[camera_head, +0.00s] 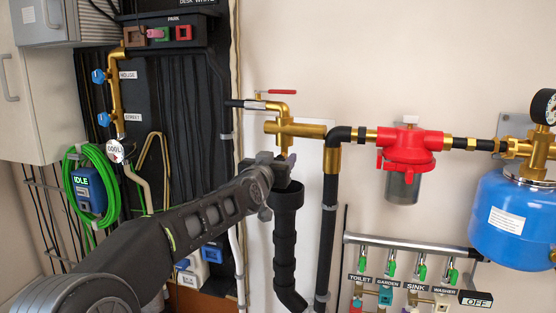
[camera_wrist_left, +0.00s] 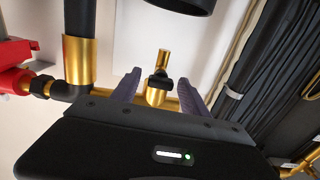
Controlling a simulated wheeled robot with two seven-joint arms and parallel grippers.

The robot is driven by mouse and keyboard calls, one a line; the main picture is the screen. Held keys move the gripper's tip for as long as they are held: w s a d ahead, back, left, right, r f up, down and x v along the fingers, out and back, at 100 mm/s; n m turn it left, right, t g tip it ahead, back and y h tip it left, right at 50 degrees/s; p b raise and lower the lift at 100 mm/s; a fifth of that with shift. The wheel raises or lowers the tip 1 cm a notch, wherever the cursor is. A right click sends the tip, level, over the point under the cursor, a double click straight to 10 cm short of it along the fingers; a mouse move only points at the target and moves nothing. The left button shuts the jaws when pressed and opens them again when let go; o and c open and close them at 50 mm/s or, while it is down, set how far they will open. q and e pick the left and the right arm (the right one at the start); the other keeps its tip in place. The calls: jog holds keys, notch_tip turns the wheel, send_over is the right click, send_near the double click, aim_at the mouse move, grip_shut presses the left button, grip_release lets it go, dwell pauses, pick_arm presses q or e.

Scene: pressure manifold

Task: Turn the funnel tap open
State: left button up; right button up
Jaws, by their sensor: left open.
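My left gripper (camera_head: 284,166) is open just above the black funnel (camera_head: 288,197) and below the brass pipe body (camera_head: 296,129). In the left wrist view its two purple-grey fingers (camera_wrist_left: 159,80) stand on either side of a small brass fitting with a dark collar (camera_wrist_left: 157,87), apparently the funnel tap. A gap shows on both sides of the fitting; I cannot tell its turn position. In the head view the gripper hides this fitting. The funnel's dark rim (camera_wrist_left: 185,4) shows at the top of the left wrist view. My right gripper is not in view.
A red lever (camera_head: 282,92) lies level above the brass body. A black pipe (camera_head: 331,195) runs down close to the funnel's right. A red filter (camera_head: 408,146) and a blue tank (camera_head: 512,215) are farther right. A black cable panel (camera_head: 180,130) stands left.

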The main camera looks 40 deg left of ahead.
pick_arm(q)
jog(key=shift+c, duration=0.5)
grip_shut()
jog(key=shift+n, duration=0.5)
jog(key=n+b, duration=0.2)
jog(key=n, duration=0.1)
jog(key=shift+f, duration=0.1)
jog(key=n+b, duration=0.1)
jog(key=n, duration=0.4)
jog(key=shift+a, duration=0.15)
jog(key=n+b, duration=0.1)
jog(key=n, duration=0.3)
jog(key=shift+s+f, duration=0.1)
jog(key=shift+f, duration=0.05)
jog(key=shift+a+n+b, duration=0.1)
jog(key=shift+n+b, duration=0.35)
jog(key=shift+n, duration=2.05)
